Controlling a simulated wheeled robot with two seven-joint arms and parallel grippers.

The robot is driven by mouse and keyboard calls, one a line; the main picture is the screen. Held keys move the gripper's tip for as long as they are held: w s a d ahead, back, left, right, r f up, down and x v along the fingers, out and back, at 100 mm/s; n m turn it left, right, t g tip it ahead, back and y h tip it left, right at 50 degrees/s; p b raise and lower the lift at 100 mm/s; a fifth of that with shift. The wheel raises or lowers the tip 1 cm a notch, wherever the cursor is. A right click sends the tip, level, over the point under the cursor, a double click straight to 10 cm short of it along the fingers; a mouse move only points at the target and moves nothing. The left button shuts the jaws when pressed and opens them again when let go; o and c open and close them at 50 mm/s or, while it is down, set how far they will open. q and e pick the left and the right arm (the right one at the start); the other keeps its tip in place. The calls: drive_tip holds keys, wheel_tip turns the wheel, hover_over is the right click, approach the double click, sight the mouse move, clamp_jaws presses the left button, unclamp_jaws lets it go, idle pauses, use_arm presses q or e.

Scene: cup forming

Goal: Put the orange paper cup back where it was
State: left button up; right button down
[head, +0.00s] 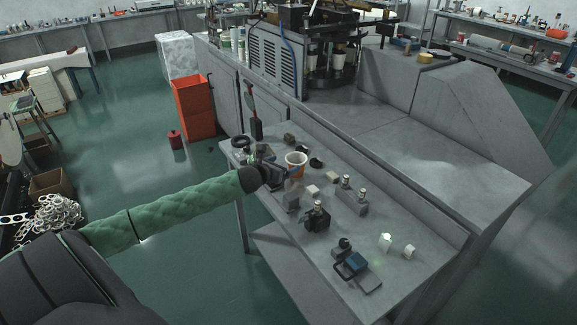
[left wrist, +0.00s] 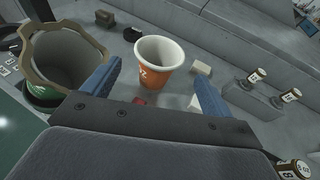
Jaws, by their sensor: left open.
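The orange paper cup (head: 296,160) has a white rim and stands upright on the grey bench at its far left part. In the left wrist view the cup (left wrist: 157,66) shows beyond and between the two blue fingertips of my left gripper (left wrist: 158,88). The fingers are spread apart and nothing is held between them. In the head view my left gripper (head: 288,172) is just in front of the cup, and the green-sleeved arm comes in from the left. Whether a finger touches the cup cannot be told. My right gripper is not in view.
A brown-rimmed open container (left wrist: 62,62) stands close left of the fingers in the left wrist view. Small parts and several little bottles (head: 347,181) are on the bench to the right. A blue-topped block (head: 356,262) lies nearer. A large machine (head: 300,60) stands behind.

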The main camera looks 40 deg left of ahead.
use_arm(q)
drive_tip(key=shift+b+v, duration=0.55)
drive_tip(key=shift+v, duration=1.55)
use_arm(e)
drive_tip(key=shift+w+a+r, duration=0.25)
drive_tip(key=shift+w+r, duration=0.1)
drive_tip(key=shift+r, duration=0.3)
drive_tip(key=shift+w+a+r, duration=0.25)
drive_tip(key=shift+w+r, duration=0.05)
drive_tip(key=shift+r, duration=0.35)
use_arm(q)
drive_tip(key=shift+r, duration=0.1)
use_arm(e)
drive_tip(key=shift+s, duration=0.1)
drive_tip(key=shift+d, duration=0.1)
